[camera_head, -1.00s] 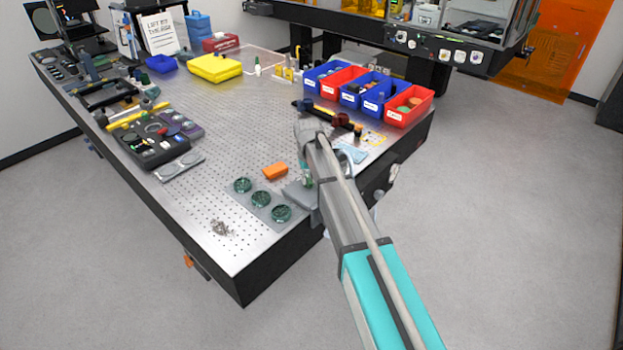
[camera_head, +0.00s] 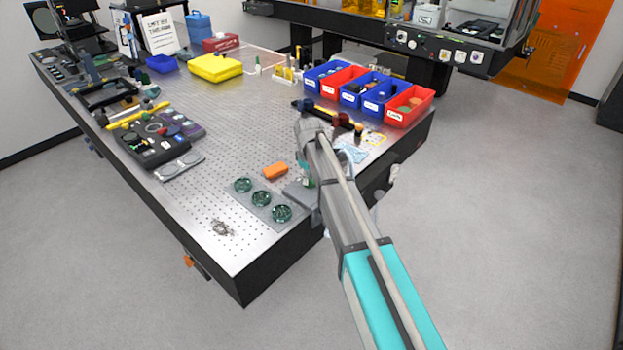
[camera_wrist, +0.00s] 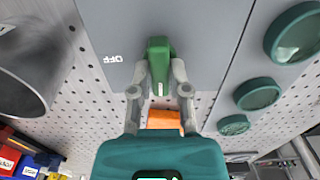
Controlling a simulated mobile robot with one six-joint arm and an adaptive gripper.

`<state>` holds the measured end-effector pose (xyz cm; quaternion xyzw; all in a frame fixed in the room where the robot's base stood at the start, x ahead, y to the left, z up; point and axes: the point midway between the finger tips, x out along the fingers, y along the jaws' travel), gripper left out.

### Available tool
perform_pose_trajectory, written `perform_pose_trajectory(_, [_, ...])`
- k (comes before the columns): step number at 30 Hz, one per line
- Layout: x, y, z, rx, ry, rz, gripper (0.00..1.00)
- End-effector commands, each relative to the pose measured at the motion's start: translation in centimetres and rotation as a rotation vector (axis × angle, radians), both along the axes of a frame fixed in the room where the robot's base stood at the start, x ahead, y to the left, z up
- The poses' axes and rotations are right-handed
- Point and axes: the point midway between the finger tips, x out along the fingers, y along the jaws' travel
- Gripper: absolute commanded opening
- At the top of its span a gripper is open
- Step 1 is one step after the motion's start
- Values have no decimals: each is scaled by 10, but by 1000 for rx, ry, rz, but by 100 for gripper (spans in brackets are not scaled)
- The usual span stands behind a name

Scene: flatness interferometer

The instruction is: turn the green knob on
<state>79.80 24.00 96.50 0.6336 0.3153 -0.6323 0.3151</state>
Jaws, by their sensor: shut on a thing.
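In the wrist view the green knob (camera_wrist: 159,68) sits on a grey panel (camera_wrist: 205,25). A white mark on the knob faces the bottom of the picture, and a white "OFF" label (camera_wrist: 112,59), upside down, is to its left. My gripper (camera_wrist: 160,78) has its two fingers closed on the knob, one on each side. In the head view my arm reaches to the grey box (camera_head: 298,196) near the table's front right edge. My wrist hides most of the knob there.
An orange block (camera_head: 275,171) and a plate with three green round pieces (camera_head: 261,199) are left of the box. Blue and red bins (camera_head: 404,107) stand behind my wrist.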

Motion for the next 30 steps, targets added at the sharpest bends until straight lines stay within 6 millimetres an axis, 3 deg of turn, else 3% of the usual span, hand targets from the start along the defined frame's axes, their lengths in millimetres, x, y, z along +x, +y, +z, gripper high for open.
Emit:
perform_pose_trajectory(8, [-4,-2,0,-4,8,1,0])
perform_pose_trajectory(9, [-4,-2,0,-4,8,1,28])
perform_pose_trajectory(14, [-3,-1,0,-3,6,0,57])
perform_pose_trajectory(30, [-1,0,1,-2,3,-1,57])
